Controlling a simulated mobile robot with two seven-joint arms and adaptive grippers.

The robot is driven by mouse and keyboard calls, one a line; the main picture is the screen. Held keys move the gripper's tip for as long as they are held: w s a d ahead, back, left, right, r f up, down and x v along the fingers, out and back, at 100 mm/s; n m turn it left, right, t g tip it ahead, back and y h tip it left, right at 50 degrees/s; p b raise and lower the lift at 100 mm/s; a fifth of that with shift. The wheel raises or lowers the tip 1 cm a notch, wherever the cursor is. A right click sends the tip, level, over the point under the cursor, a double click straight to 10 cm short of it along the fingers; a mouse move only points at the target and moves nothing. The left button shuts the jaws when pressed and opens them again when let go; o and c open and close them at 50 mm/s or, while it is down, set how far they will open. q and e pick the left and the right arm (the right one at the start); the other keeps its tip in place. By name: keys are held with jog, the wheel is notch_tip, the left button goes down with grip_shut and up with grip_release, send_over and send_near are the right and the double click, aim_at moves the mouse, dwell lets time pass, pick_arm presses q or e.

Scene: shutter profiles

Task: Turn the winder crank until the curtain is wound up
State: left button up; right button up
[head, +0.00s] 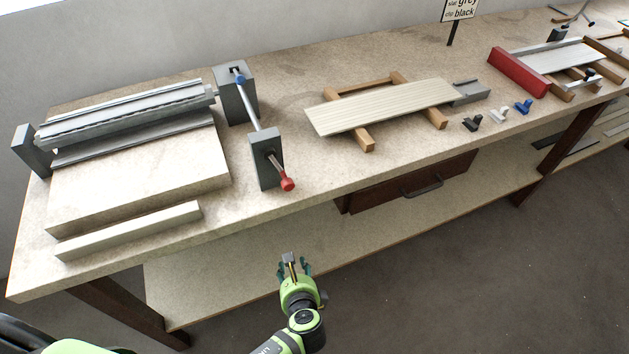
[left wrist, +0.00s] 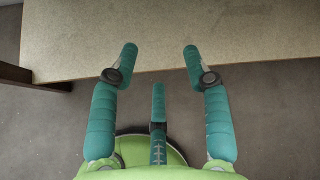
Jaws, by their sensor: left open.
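The curtain of grey slats (head: 130,113) lies around a long roller between two dark end brackets at the back left of the bench. A grey slat edge (head: 135,139) shows just below it. The winder crank has a pale rod (head: 248,105) running from a blue piece at the right bracket (head: 236,97) to a grey block (head: 264,158). Its red knob (head: 287,184) sticks out at the front of that block. My left gripper (head: 291,264) is open and empty, below and in front of the knob, apart from it. Its three teal fingers are spread in the left wrist view (left wrist: 160,60).
A pale block (head: 140,175) and a bar (head: 130,230) lie in front of the roller. A slatted panel (head: 385,105) rests on wooden supports to the right, with small clips (head: 498,115) beside it. A lower shelf (head: 230,270) runs under the bench.

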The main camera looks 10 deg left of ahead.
pick_arm(q)
jog(key=w+r+m+t, duration=0.1)
jog(key=r, duration=0.4)
jog(key=w+d+r+m+t+y, duration=0.1)
jog(key=r, duration=0.4)
jog(key=w+r+t+y, duration=0.1)
jog(key=r+t, duration=0.1)
jog(key=r, duration=0.3)
jog(key=shift+w+d+r+m, duration=0.15)
jog(key=shift+d+r+m, duration=0.15)
jog(key=shift+m, duration=0.1)
jog(key=t+y, duration=0.2)
jog(key=y, duration=0.1)
send_near(289, 187)
jog(key=x, duration=0.4)
jog(key=shift+w, duration=0.1)
jog(key=p+x, duration=0.1)
jog(key=x, duration=0.4)
jog(key=shift+w+a, duration=0.2)
jog(key=shift+w, duration=0.1)
jog(key=shift+w+a+f, duration=0.1)
jog(key=shift+w+a, duration=0.2)
jog(key=shift+w, duration=0.2)
